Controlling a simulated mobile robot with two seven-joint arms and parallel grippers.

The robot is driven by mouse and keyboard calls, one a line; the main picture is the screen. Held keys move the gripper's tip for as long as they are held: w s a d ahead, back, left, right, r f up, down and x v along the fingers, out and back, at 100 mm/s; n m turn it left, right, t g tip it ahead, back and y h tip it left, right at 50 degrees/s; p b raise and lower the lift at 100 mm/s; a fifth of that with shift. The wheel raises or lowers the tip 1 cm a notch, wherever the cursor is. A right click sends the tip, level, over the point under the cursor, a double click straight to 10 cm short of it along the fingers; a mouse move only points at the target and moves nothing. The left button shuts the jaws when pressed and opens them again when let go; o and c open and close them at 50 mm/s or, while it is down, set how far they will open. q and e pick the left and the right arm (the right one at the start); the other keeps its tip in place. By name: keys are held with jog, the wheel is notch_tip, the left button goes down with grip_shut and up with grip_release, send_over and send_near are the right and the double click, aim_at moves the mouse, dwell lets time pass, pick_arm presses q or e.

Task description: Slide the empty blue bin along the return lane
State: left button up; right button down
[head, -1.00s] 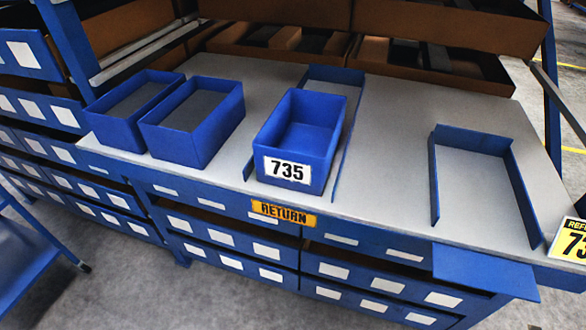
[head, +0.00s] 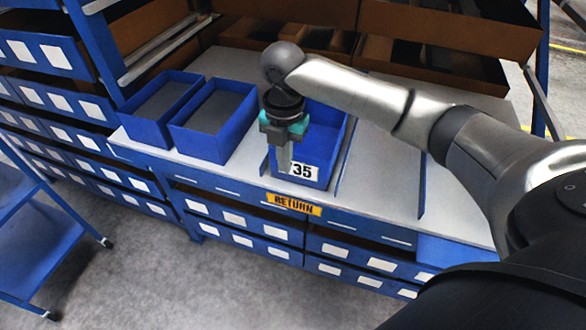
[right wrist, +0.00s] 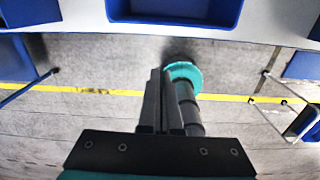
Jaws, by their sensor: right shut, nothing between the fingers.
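The empty blue bin (head: 318,128), with a white number label (head: 304,171) on its front wall, sits at the front of the return lane on the grey bench. The orange RETURN sign (head: 293,204) is on the bench edge below it. My right gripper (head: 284,168) is shut and empty, pointing down at the bin's front wall and hiding the label's first digit. In the right wrist view the bin (right wrist: 175,12) shows at the top, and the shut fingers (right wrist: 162,75) appear apart from it. My left gripper is not in view.
Two blue bins with grey contents, one at the far left (head: 150,132) and one closer (head: 197,146), stand left of the lane. A thin blue rail (head: 348,160) runs along the lane's right side. A blue cart (head: 40,225) stands at the left.

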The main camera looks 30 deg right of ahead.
aim_at(291, 179)
jog(key=f, duration=0.3)
jog(key=w+d+f, duration=0.1)
jog(key=f, duration=0.2)
jog(key=d+f, duration=0.1)
jog(key=f, duration=0.2)
jog(key=shift+w+d+f+b, duration=0.1)
jog(key=shift+w+d+b, duration=0.1)
jog(key=shift+w+b, duration=0.1)
jog(key=shift+w+d, duration=0.4)
jog(key=shift+d, duration=0.15)
jog(key=shift+n, duration=0.3)
